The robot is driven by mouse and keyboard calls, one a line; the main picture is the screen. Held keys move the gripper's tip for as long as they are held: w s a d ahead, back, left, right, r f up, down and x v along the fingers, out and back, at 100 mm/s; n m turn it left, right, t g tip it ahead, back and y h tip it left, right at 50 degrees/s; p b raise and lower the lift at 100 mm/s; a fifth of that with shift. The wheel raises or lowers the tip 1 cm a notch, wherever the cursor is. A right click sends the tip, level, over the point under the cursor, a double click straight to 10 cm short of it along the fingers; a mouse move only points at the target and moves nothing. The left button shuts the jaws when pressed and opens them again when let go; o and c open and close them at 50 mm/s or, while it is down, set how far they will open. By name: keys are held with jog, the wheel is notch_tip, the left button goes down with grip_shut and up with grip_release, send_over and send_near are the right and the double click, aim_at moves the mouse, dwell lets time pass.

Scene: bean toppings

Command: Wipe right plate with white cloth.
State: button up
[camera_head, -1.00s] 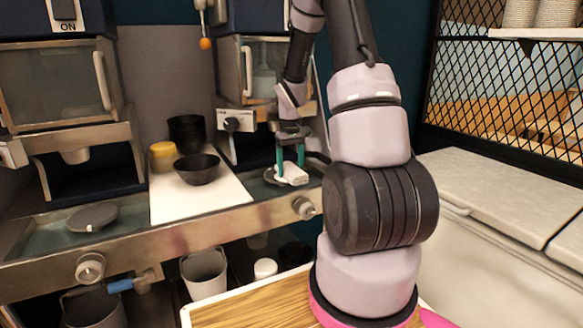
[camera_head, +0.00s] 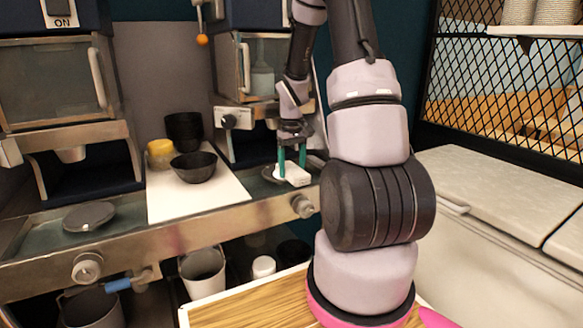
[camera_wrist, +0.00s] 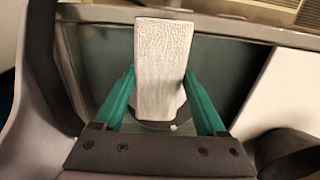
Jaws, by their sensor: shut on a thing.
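My gripper (camera_head: 291,160) points down at the right machine, with its green fingers closed on the white cloth (camera_head: 297,175). In the wrist view the cloth (camera_wrist: 163,60) is a textured, folded block between the green fingers (camera_wrist: 160,100). The right plate (camera_head: 271,174) is a dark round disc under the cloth, mostly covered by it. Its dark edge (camera_wrist: 155,126) shows below the cloth in the wrist view. The cloth appears to rest on the plate, but contact is hard to confirm. The left plate (camera_head: 89,216) lies bare under the left machine.
A white board (camera_head: 215,204) between the machines holds a black bowl (camera_head: 194,167), a yellow cup (camera_head: 160,152) and stacked black bowls (camera_head: 184,130). The right machine's body (camera_head: 240,117) stands close behind my gripper. A metal rail with a knob (camera_head: 303,207) runs along the front.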

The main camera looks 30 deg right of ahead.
aim_at(287, 165)
jog(key=shift+w, duration=1.15)
jog(key=shift+w+r, duration=0.15)
jog(key=shift+w, duration=0.25)
jog(key=shift+a, duration=0.1)
jog(key=shift+s, duration=0.2)
jog(key=shift+s, duration=1.35)
